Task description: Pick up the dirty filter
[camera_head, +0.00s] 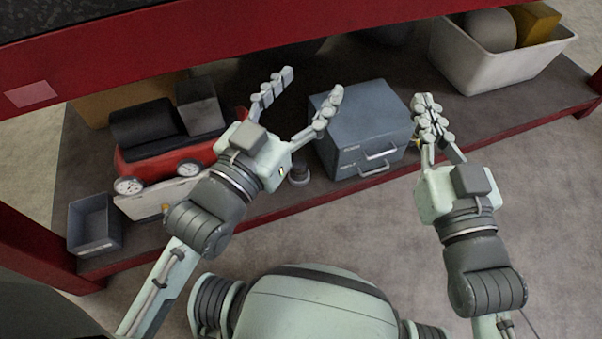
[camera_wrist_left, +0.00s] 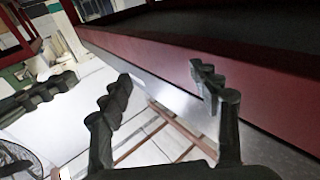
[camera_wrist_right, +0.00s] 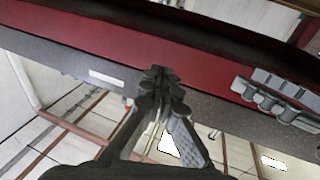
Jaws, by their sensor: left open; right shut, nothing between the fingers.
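I cannot tell for certain which thing is the dirty filter. A small grey round part (camera_head: 299,172) stands on the lower shelf (camera_head: 330,198) beside the grey drawer box, partly hidden by my left gripper. My left gripper (camera_head: 309,87) is open and empty, with its fingers spread over the shelf. It also shows open in the left wrist view (camera_wrist_left: 158,78), in front of a red beam. My right gripper (camera_head: 427,104) is shut and empty, just right of the drawer box. Its closed fingers also show in the right wrist view (camera_wrist_right: 158,78).
A grey two-drawer box (camera_head: 365,118) stands mid-shelf. Left of it are a red toy-like car (camera_head: 180,158) with dark loads and a small grey open bin (camera_head: 95,224). A white crate (camera_head: 485,62) stands at right. A red beam (camera_head: 220,35) runs above the shelf.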

